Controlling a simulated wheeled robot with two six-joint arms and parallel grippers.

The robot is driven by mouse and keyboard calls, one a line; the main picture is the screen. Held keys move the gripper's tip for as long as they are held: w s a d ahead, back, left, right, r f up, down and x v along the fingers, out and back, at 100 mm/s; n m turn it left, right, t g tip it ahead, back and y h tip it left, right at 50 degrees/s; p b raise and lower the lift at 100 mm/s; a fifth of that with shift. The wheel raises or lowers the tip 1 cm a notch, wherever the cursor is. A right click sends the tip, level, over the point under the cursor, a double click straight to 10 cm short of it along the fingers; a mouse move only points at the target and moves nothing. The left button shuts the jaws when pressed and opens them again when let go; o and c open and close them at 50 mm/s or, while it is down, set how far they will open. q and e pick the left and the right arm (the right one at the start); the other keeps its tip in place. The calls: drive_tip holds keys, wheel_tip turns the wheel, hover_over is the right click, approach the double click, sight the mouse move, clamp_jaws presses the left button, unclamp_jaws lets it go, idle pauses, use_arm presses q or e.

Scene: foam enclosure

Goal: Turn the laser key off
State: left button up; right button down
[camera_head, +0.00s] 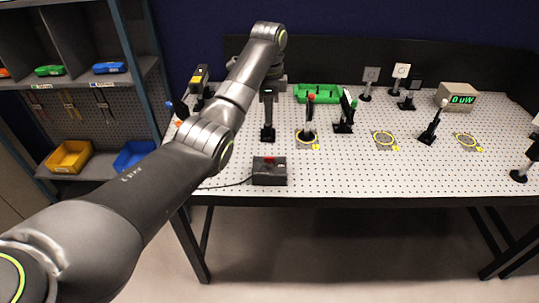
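A black box (270,174) with a red part (269,158) on top sits near the table's front edge, and a cable runs from it to the left. It looks like the laser's control box; the key and its position are too small to tell. My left arm reaches in from the lower left and bends down over the back left of the table. My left gripper (274,84) is small and dark there, behind and above the box and apart from it. Its fingers cannot be made out. My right gripper is not in view.
A green tray (318,93) lies at the back. A meter (457,96) reads 0 uW. Shelves with bins stand at left. Bare table lies right of the box.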

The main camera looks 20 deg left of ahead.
use_arm(q)
drive_tip(key=b, duration=0.5)
approach(269, 157)
wheel_tip(269, 157, down, 8)
drive_tip(key=shift+f+p, duration=0.1)
drive_tip(key=shift+p, duration=1.05)
drive_tip(key=shift+f, duration=0.5)
clamp_jaws()
